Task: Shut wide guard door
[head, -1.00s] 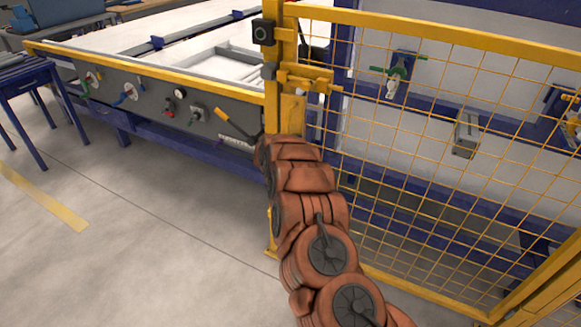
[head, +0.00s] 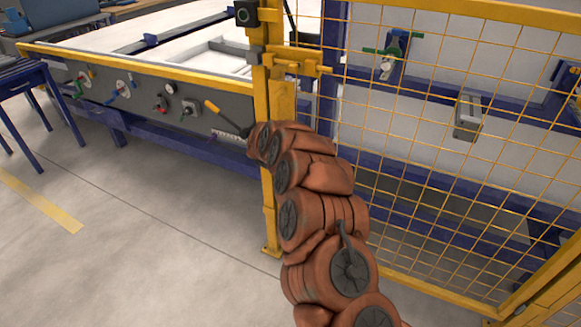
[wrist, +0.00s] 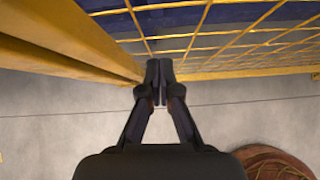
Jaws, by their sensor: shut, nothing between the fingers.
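The guard door (head: 440,150), a yellow-framed wire mesh panel, fills the right of the head view. Its left edge is beside a yellow post (head: 268,215) with a yellow latch (head: 292,66). From here I cannot tell whether a gap remains between them.
A blue-framed bench with a grey control panel (head: 140,98) and a black lever with a yellow grip (head: 226,117) stands left of the post. A blue table (head: 35,85) is at far left. The floor (head: 150,250) at front left is clear.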

